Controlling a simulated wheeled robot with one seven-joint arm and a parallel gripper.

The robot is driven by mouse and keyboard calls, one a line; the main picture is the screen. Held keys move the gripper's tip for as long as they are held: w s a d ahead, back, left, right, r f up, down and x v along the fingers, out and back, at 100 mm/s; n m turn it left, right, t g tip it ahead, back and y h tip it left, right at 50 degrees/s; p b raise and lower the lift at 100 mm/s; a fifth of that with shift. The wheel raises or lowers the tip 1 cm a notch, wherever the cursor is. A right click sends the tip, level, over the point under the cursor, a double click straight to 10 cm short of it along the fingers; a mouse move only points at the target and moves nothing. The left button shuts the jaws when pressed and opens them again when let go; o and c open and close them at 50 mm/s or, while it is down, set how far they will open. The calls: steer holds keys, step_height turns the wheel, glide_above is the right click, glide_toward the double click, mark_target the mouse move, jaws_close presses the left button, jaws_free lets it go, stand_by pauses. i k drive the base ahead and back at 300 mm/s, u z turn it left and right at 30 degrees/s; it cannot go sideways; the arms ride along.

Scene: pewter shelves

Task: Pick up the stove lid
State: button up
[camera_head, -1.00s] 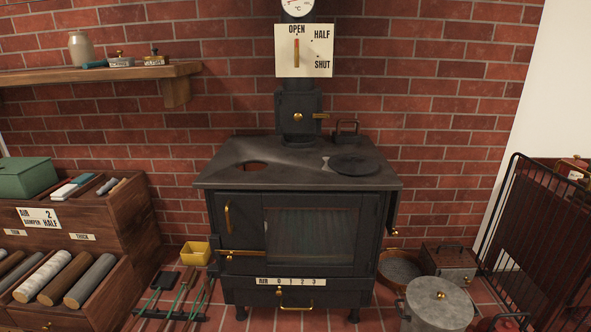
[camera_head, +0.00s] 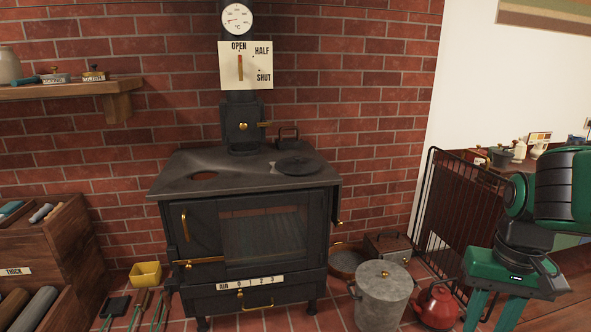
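The stove lid (camera_head: 298,165) is a round dark disc lying flat on the right part of the black stove's top (camera_head: 240,182). A small piece sticks out at its left edge. A round opening (camera_head: 203,176) with a reddish-brown inside shows on the left part of the stove top. My gripper (camera_head: 492,316) is at the lower right, well to the right of the stove and apart from the lid. Its two green fingers point down with a gap between them, and nothing shows between them. The fingertips are cut off by the bottom edge.
A black iron (camera_head: 287,137) stands behind the lid, near the flue pipe (camera_head: 241,125). A lidded grey bucket (camera_head: 383,292), a red kettle (camera_head: 436,305) and a dark fire screen (camera_head: 455,215) stand right of the stove. A wooden shelf (camera_head: 60,89) hangs at upper left.

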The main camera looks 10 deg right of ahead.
mark_target(297, 165)
steer(key=u, duration=0.1)
steer(key=i, duration=1)
steer(key=z, duration=0.1)
